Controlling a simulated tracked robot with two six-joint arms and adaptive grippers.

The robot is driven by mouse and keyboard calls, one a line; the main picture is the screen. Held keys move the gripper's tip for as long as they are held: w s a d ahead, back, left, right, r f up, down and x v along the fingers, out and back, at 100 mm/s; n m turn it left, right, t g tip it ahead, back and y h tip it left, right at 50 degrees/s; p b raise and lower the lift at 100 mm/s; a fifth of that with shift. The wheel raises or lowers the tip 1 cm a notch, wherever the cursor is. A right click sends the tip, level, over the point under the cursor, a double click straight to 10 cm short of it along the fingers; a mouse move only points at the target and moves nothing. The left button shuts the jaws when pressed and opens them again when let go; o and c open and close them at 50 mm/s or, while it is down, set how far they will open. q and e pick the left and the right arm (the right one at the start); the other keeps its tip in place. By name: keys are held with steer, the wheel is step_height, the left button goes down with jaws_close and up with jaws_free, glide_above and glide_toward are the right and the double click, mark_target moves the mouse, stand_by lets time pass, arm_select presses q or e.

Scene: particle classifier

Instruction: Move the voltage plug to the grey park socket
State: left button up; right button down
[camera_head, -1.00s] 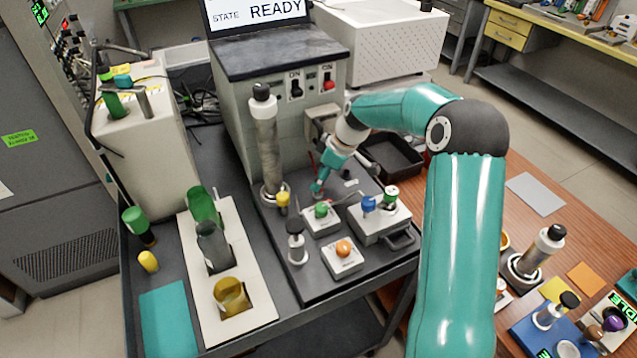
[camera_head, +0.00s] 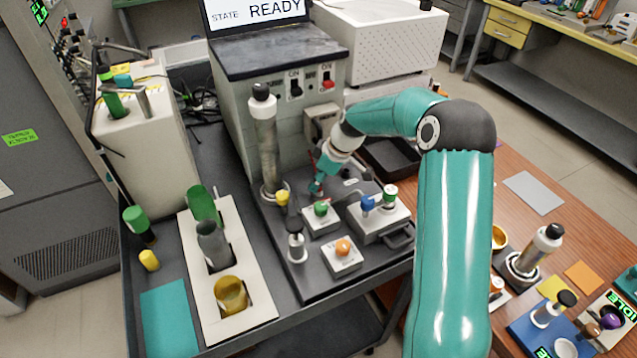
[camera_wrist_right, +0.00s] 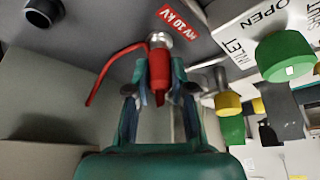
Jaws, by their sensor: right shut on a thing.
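The red voltage plug (camera_wrist_right: 159,72) is between the two fingers of my right gripper (camera_wrist_right: 160,92) in the right wrist view. The gripper is shut on it. The plug's front end meets a silvery round socket (camera_wrist_right: 160,39) beside a red "HV 10 KV" label (camera_wrist_right: 178,22); how deep it sits I cannot tell. A red cable (camera_wrist_right: 103,72) curves off to the left. In the head view my right gripper (camera_head: 317,187) is low in front of the grey machine, and hides most of the plug. I cannot clearly make out the grey park socket. My left gripper is not in view.
A tall capped cylinder (camera_head: 265,145) stands left of my right gripper. Small boxes with a green knob (camera_head: 321,208), blue knob (camera_head: 367,204) and orange knob (camera_head: 343,247) lie close in front. A black tray (camera_head: 392,158) is to the right.

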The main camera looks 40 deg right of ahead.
steer(key=shift+r, duration=0.15)
step_height(320, 180, up, 20)
stand_by(0.4)
steer(key=shift+s+f, duration=0.1)
steer(key=shift+f, duration=0.1)
